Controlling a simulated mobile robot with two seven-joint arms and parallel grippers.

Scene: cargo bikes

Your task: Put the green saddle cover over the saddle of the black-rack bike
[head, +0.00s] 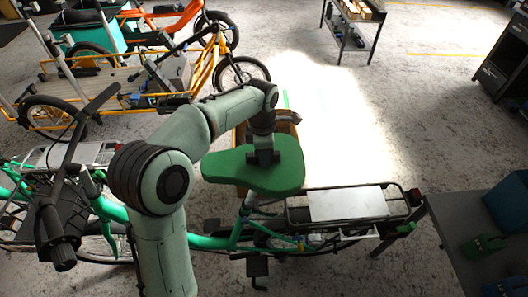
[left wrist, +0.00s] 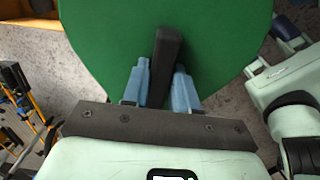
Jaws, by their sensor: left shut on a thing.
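The green saddle cover (head: 262,172) is in the middle of the head view, over the seat post of a teal bike (head: 213,242) with a black rack (head: 295,214). My left gripper (head: 263,157) comes down on it from above. In the left wrist view, my left gripper (left wrist: 162,88) has its blue fingers shut on a dark upright tab (left wrist: 164,62) on the green cover (left wrist: 105,40). The saddle itself is hidden under the cover. I cannot tell whether the cover touches it. My right gripper is out of view.
A pale plate (head: 348,203) lies on the rack. A grey workbench (head: 445,238) at the right holds a blue bin (head: 508,203) and a green item (head: 483,245). Orange bikes (head: 72,88) stand behind at the left. A metal cart (head: 350,22) stands at the back.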

